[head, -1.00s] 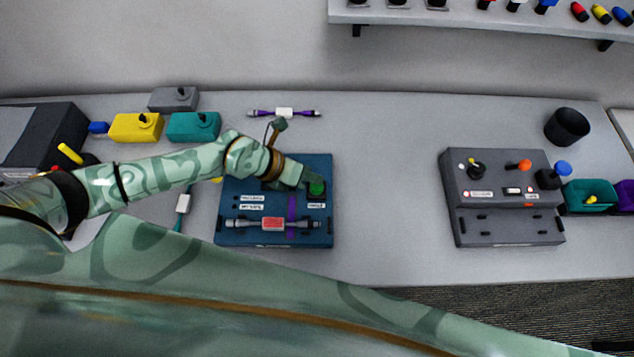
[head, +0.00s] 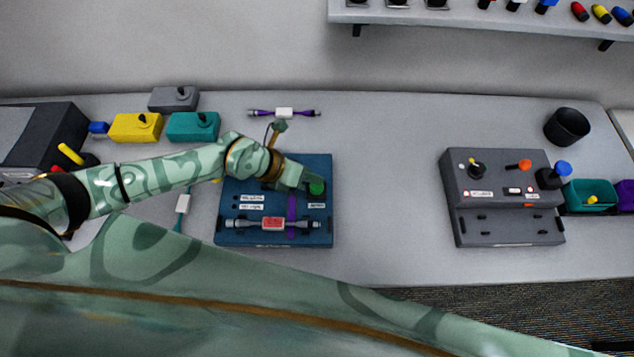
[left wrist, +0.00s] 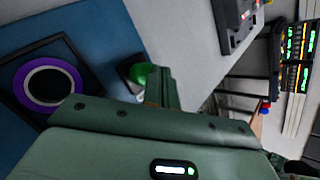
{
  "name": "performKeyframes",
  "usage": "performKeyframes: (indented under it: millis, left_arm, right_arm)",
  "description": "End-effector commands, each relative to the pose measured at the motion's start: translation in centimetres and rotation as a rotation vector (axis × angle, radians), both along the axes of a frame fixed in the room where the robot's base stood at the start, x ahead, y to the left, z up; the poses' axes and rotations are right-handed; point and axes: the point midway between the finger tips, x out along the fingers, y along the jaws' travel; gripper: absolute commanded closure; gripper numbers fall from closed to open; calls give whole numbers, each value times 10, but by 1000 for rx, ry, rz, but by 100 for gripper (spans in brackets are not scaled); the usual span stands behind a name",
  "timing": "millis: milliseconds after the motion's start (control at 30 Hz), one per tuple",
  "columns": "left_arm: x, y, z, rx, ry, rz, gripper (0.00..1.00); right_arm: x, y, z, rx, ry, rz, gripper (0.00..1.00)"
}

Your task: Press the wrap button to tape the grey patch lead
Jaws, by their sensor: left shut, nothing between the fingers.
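The blue wrap station (head: 233,205) lies in the middle of the table. The grey patch lead (head: 245,224) lies across its front part, with a red piece (head: 273,223) around its middle. The green button (head: 316,188) is at the station's right side; it also shows in the left wrist view (left wrist: 137,73), partly behind the fingers. My left gripper (head: 305,180) is shut and empty, its fingertips close beside the button; I cannot tell if they touch it. A purple tape ring (left wrist: 74,88) sits on the station. My right gripper is out of view.
A dark grey fixture (head: 500,225) with switches stands to the right, beside a teal bin (head: 590,193) and a black cup (head: 567,127). Yellow (head: 130,128) and teal (head: 190,128) boxes stand back left. A purple-ended cable (head: 284,113) lies behind the station. The table between station and fixture is clear.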

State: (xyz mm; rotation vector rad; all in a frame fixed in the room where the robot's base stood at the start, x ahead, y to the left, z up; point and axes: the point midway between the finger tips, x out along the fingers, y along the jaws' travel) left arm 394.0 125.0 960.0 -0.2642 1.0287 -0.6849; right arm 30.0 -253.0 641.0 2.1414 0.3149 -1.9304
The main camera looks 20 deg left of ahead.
Motion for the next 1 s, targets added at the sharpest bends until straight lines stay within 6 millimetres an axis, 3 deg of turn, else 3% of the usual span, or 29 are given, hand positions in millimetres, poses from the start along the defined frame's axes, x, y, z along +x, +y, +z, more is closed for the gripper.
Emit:
performKeyframes:
  millis: [1000]
  left_arm:
    - [0,0,-11,0,0,0,100]
  right_arm:
    - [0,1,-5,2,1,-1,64]
